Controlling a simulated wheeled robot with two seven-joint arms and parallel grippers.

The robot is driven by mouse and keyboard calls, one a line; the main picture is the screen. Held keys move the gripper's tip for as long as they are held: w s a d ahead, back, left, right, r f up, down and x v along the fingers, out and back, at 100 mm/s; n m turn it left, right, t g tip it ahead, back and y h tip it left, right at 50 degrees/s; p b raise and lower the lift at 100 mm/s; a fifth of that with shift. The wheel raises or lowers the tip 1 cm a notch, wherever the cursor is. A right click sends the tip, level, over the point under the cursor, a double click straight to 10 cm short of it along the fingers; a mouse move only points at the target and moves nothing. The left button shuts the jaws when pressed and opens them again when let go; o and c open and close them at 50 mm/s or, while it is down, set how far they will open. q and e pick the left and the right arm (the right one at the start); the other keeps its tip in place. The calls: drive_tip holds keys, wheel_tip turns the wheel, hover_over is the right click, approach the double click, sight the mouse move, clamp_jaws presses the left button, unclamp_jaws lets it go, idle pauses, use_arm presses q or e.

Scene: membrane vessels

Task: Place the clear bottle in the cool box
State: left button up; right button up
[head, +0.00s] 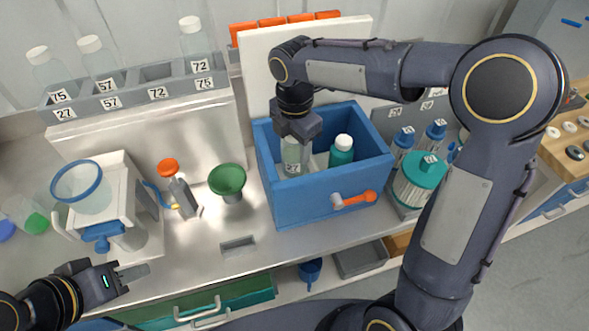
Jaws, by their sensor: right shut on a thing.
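The cool box (322,203) is an open blue box with an orange-handled latch on its front, its white lid (352,32) raised behind it. My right gripper (296,138) points down into the left part of the box. It is shut on a clear bottle (292,158) labelled 27. The bottle is upright and inside the walls; whether its base touches the floor is hidden. A teal bottle (341,153) with a white cap stands to its right in the box. My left gripper (137,279) is open and empty at the lower left, over the counter's front edge.
A grey rack (130,98) at the back left holds several clear white-capped bottles; its slot 72 is empty. Teal containers (418,182) stand right.

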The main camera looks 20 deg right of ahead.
sight(295, 163)
drive_tip(key=shift+f, duration=3)
drive_tip(key=shift+f, duration=0.3)
drive_tip(key=o, duration=1.1)
drive_tip(key=shift+r, duration=0.1)
